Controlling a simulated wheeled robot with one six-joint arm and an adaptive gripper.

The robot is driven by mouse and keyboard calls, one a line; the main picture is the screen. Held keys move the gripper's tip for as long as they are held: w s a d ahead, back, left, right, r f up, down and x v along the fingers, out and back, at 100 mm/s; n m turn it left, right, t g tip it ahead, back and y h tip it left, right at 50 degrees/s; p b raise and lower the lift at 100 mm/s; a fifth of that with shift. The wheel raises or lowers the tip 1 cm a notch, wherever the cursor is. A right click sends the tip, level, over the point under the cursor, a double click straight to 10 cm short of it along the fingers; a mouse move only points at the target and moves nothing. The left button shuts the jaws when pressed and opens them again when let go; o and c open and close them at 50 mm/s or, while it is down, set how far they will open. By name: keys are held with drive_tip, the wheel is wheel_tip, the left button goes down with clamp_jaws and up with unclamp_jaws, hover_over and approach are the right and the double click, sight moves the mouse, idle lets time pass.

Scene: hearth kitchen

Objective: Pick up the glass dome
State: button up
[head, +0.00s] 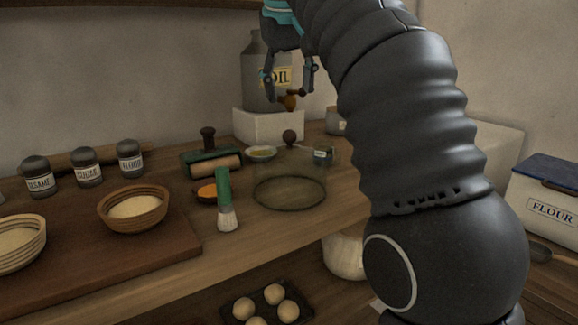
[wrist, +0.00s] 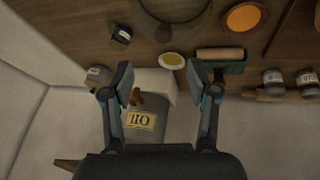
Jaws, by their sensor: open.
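The glass dome (head: 290,190) is clear, with a dark rim ring on the wooden counter and a dark round knob (head: 289,138) on top. In the wrist view the dome (wrist: 140,22) shows partly at the top edge. My gripper (head: 290,88) is open and empty. In the head view it is above and behind the dome, in front of the oil can (head: 258,60). In the wrist view its fingers (wrist: 160,78) are apart, with the oil can (wrist: 146,135) between and below them.
The oil can stands on a white block (head: 262,126). A green-handled brush (head: 225,205), an orange bowl (head: 207,192), a yellow-filled dish (head: 261,153), a small dark jar (head: 323,156) and a rolling pin (head: 215,168) stand close around the dome. Baskets (head: 133,209) and jars are further left.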

sight(290, 131)
drive_tip(key=x, duration=0.5)
drive_tip(key=shift+f, duration=0.15)
drive_tip(key=shift+b+x, duration=0.7)
drive_tip(key=shift+x, duration=2.05)
drive_tip(key=shift+s+a, duration=0.1)
drive_tip(key=shift+a, duration=0.1)
clamp_jaws()
